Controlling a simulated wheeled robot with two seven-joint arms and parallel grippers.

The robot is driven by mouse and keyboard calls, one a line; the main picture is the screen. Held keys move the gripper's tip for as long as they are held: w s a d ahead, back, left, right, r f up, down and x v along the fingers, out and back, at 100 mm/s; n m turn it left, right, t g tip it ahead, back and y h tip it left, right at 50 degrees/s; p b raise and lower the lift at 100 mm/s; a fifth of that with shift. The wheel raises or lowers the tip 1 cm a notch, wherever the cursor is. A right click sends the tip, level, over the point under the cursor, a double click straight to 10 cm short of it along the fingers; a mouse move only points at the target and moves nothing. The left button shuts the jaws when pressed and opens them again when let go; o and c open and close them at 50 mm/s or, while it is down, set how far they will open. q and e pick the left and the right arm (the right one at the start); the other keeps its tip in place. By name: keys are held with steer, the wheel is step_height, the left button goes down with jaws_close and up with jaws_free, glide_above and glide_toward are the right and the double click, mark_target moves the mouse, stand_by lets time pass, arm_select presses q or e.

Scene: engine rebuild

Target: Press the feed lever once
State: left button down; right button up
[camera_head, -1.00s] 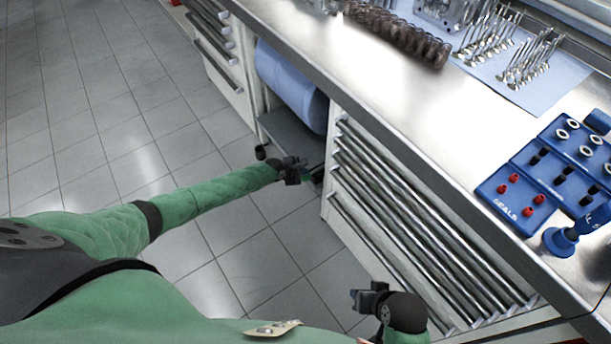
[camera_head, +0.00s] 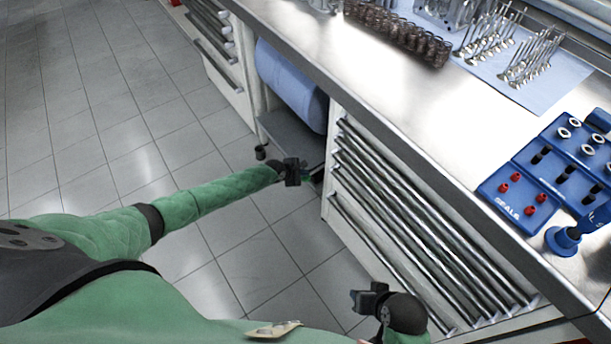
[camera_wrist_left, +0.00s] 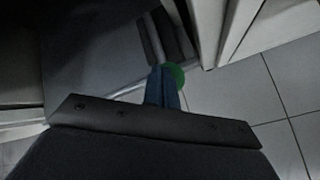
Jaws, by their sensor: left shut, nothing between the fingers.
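A green rounded piece (camera_wrist_left: 177,76), which may be the feed lever's knob, shows just behind my left fingertips in the left wrist view. It is partly hidden by the fingers, and I cannot tell whether they touch it. My left gripper (camera_head: 307,173) reaches under the bench, between the blue roll and the drawer cabinet. In the left wrist view its fingers (camera_wrist_left: 163,84) are together and empty. My right gripper (camera_head: 370,299) hangs low in front of the drawers, and its fingers are too unclear to read.
A blue paper roll (camera_head: 291,86) hangs above a grey lower shelf (camera_head: 291,135). The drawer cabinet (camera_head: 420,235) stands right of my left gripper. The steel bench top (camera_head: 400,90) holds several engine parts and a blue seal tray (camera_head: 515,200). The tiled floor (camera_head: 110,130) is clear.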

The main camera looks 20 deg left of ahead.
arm_select(q)
steer(key=shift+f+b, duration=0.7)
steer(key=shift+f, duration=0.4)
stand_by(1.5)
steer(key=shift+r, duration=0.1)
steer(key=shift+r+p, duration=1.9)
steer(key=shift+p, duration=0.15)
step_height(320, 180, up, 5)
steer(key=p, duration=0.5)
